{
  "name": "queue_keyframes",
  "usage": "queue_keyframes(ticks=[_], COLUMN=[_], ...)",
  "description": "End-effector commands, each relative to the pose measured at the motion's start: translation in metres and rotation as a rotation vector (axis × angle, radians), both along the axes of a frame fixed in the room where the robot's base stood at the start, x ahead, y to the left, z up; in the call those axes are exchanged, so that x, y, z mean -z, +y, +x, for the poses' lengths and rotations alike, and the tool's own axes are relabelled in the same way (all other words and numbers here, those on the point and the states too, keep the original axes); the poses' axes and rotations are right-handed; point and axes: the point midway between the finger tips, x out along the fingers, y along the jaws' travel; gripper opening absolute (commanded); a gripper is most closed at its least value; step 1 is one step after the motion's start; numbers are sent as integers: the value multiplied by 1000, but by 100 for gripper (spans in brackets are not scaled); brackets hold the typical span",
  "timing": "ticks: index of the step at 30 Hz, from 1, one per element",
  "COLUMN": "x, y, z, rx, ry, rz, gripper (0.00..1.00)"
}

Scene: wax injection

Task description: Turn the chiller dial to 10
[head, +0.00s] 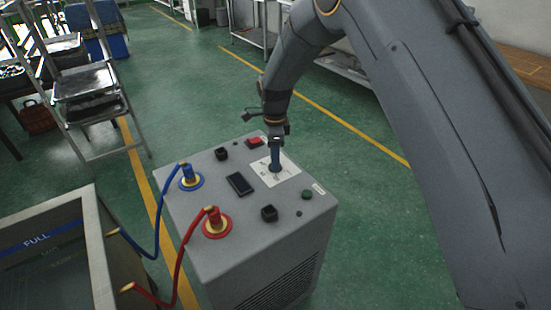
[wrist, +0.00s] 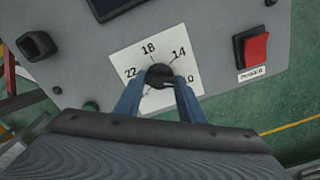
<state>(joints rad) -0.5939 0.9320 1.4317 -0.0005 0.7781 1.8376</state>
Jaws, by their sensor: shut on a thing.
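The chiller (head: 185,225) is a grey box with controls on its top. Its dial (wrist: 160,73) is a dark round knob on a white scale plate (wrist: 127,57). The plate shows 22, 18 and 14, and a partly covered number at the right that looks like 10. My gripper (wrist: 160,86) is shut on the dial, with one blue finger on each side. In the head view my gripper (head: 276,166) reaches down onto the white plate and hides the dial. I cannot tell where the dial's pointer stands.
A red power switch (wrist: 257,50) sits beside the plate. A dark display (head: 239,184), black knobs and a green button (head: 307,194) are also on top. Blue (head: 159,215) and red (head: 178,262) hoses run to a tank (head: 95,235) at the left. Open green floor lies behind.

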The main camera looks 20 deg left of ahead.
Motion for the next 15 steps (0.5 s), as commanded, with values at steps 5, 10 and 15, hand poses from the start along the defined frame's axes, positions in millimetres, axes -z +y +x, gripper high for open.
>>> queue_keyframes(ticks=[5,10,15], x=[1,1,0], y=[1,1,0], z=[-3,-3,-1], rx=[2,2,3], ry=[5,4,3], rz=[-1,1,0], gripper=[14,14,55])
